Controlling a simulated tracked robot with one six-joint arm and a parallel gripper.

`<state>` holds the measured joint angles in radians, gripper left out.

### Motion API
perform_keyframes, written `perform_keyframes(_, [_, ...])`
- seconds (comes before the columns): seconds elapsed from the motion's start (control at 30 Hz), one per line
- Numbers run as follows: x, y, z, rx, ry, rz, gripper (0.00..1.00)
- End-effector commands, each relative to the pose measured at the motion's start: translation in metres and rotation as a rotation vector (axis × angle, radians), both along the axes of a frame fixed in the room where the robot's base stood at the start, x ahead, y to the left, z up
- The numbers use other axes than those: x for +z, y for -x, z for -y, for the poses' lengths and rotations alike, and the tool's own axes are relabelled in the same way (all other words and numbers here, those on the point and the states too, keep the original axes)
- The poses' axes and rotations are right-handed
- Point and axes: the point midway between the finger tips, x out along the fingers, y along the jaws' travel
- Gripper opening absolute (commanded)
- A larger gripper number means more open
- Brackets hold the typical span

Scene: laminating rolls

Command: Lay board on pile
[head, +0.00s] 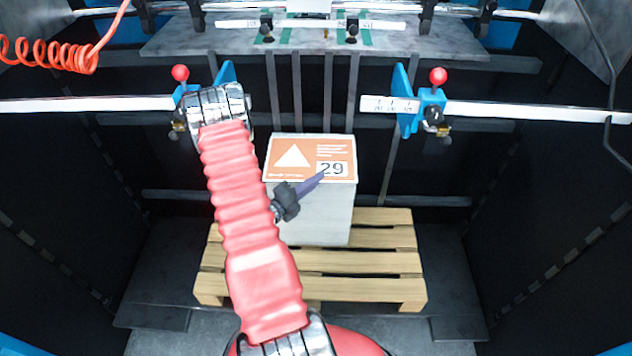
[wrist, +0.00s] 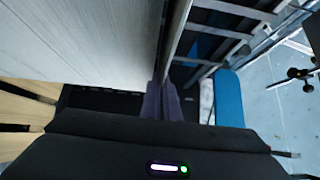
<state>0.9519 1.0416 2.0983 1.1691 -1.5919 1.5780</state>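The board (head: 335,152) has an orange top with a white triangle and the number 29. In the head view it lies level over the pale grey pile (head: 325,215). My gripper (head: 312,184) is at the board's front edge, with one purple finger over its top. In the wrist view my gripper (wrist: 161,102) has its two fingers close together around the thin edge of the board (wrist: 178,38). A narrow dark line shows between this edge and the side of the pile (wrist: 85,40). The lower finger is hidden in the head view.
The pile stands on a wooden pallet (head: 375,262). Blue clamps with red knobs stand on either side behind it, left (head: 190,92) and right (head: 430,95), on pale rails. A grey plate (head: 395,40) lies further back. Dark walls flank the bay.

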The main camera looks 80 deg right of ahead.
Motion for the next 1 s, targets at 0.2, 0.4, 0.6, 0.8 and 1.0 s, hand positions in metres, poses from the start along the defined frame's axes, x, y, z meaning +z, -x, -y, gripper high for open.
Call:
perform_keyframes(0.2, [-0.016, 0.000, -0.002, 0.006, -0.032, 0.004, 0.00])
perform_keyframes(0.4, [-0.020, 0.000, -0.002, 0.008, -0.032, 0.004, 0.00])
perform_keyframes(0.6, [-0.024, 0.000, -0.002, 0.008, -0.033, 0.004, 0.00])
perform_keyframes(0.8, [-0.024, 0.000, -0.002, 0.008, -0.034, 0.003, 0.10])
perform_keyframes(1.0, [-0.021, 0.000, -0.002, 0.008, -0.033, 0.003, 0.19])
